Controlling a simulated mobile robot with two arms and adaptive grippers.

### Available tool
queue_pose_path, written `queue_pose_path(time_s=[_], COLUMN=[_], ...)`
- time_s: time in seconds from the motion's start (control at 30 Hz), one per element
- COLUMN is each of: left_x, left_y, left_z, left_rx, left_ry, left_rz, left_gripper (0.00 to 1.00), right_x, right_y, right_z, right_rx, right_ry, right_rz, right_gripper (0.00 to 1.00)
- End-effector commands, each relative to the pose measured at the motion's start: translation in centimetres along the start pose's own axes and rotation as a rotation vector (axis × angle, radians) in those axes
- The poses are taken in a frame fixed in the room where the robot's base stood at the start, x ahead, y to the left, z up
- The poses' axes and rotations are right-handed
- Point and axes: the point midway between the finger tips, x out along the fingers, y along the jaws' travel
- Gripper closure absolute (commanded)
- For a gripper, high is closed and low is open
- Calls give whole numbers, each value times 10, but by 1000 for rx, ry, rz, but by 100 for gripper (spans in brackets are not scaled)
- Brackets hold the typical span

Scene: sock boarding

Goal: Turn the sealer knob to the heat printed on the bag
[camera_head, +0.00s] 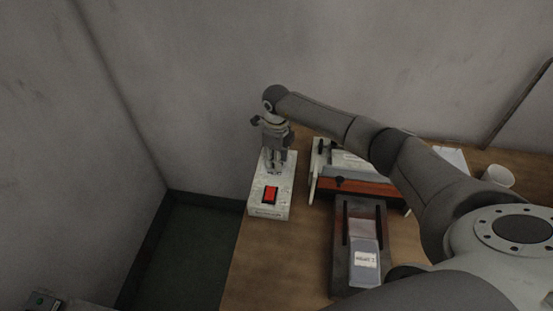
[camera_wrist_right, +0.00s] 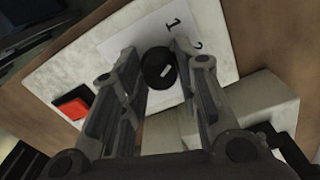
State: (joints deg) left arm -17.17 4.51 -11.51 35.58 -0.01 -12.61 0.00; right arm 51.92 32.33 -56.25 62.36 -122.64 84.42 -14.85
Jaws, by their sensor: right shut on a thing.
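The white control box (camera_head: 258,211) stands at the table's left edge with a red switch (camera_head: 270,194). My right gripper (camera_head: 274,168) points down onto its far part and hides the knob there. In the right wrist view the round black knob (camera_wrist_right: 157,68) sits between the two fingers, and the gripper (camera_wrist_right: 158,75) is shut on it. The knob has a short white mark. The printed figures 1 and 2 show beside it on the white dial plate. The bag (camera_head: 366,248) lies on a dark tray; its white label (camera_head: 366,260) is too small to read surely. My left gripper is not in view.
The sealer (camera_head: 355,186), with an orange-red front bar, stands right of the box, under my right arm. The dark tray (camera_head: 342,278) is in front of it. A white cup (camera_head: 498,176) and paper (camera_head: 452,158) lie at the back right. Bare wooden table (camera_head: 270,265) shows front left.

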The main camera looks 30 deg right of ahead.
Motion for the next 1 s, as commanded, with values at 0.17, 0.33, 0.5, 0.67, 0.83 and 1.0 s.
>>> queue_pose_path(time_s=[0.17, 0.33, 0.5, 0.67, 0.83, 1.0], left_x=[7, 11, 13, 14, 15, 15], left_y=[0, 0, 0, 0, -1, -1], left_z=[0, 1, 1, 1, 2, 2], left_rx=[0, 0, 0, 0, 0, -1], left_ry=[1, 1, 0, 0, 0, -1], left_rz=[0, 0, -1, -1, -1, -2], left_gripper=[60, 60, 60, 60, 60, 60], right_x=[1, 1, 0, 0, -1, -1], right_y=[-1, -1, -1, -1, -1, -1], right_z=[0, 0, 0, 0, 0, 0], right_rx=[151, 283, 388, 456, 495, 507], right_ry=[-1, 0, -1, -1, -1, -1], right_rz=[-1, -2, -1, -1, -1, -2], right_gripper=[94, 94, 94, 94, 94, 94])
